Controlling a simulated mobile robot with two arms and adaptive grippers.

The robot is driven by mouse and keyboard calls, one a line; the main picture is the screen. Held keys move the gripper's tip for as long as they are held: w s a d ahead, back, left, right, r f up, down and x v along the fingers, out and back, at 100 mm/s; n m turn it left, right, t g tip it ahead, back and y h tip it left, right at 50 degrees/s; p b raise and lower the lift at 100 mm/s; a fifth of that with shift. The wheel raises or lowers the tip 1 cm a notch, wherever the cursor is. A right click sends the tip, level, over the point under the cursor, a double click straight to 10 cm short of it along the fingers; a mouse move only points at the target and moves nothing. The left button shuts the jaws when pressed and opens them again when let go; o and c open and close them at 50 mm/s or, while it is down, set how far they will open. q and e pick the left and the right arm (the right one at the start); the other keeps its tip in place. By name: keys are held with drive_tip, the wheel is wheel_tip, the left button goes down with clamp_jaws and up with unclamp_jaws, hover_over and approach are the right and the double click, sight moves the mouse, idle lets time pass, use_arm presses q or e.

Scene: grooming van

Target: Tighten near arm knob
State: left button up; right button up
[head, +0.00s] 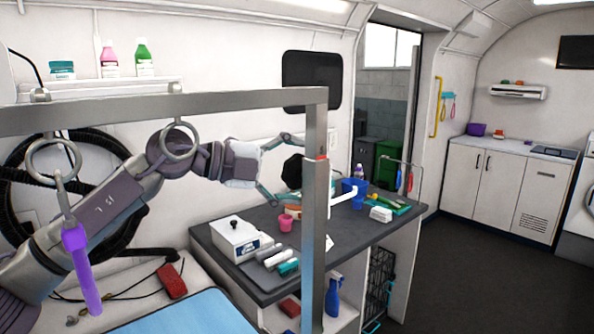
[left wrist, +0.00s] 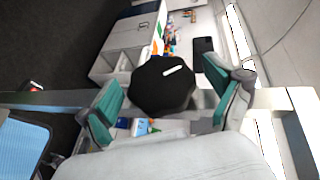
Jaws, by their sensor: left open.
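The black, many-sided knob (head: 293,172) sits beside the grey upright post (head: 314,230) of the grooming arm in the head view. In the left wrist view the knob (left wrist: 162,87) is large and central, with a short white mark on its face. My left gripper (head: 286,169) reaches in from the left, its two fingers spread above and below the knob. In the left wrist view the teal-padded fingers of the gripper (left wrist: 163,78) stand on either side of the knob, with gaps visible on both sides. My right gripper is not in view.
A grey horizontal bar (head: 230,103) crosses above my left arm, with rings and a purple strap (head: 80,265) hanging. The dark counter (head: 350,240) behind the post holds a white box (head: 238,240), a blue cup and bottles. A blue mat (head: 190,315) lies below.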

use_arm(q)
drive_tip(key=c, duration=1.1)
drive_tip(key=shift+f+b, duration=0.15)
drive_tip(key=shift+b, duration=0.3)
drive_tip(key=shift+c, duration=0.2)
drive_tip(key=h+b, duration=0.1)
drive_tip(key=b, duration=0.1)
drive_tip(key=m+t+h+b, duration=0.1)
drive_tip(key=b, duration=0.1)
drive_tip(key=m+h+b, duration=0.1)
drive_tip(key=h+b, duration=0.1)
drive_tip(key=b, duration=0.1)
drive_tip(key=shift+f+t, duration=0.25)
drive_tip(key=shift+t, duration=0.05)
drive_tip(key=shift+r+m+h+b, duration=0.25)
drive_tip(key=shift+m+h+b, duration=0.25)
drive_tip(key=shift+h+b, duration=0.7)
drive_tip(key=o, duration=1.1)
drive_tip(key=shift+r, duration=0.1)
drive_tip(key=shift+o, duration=0.2)
drive_tip(key=v, duration=1.2)
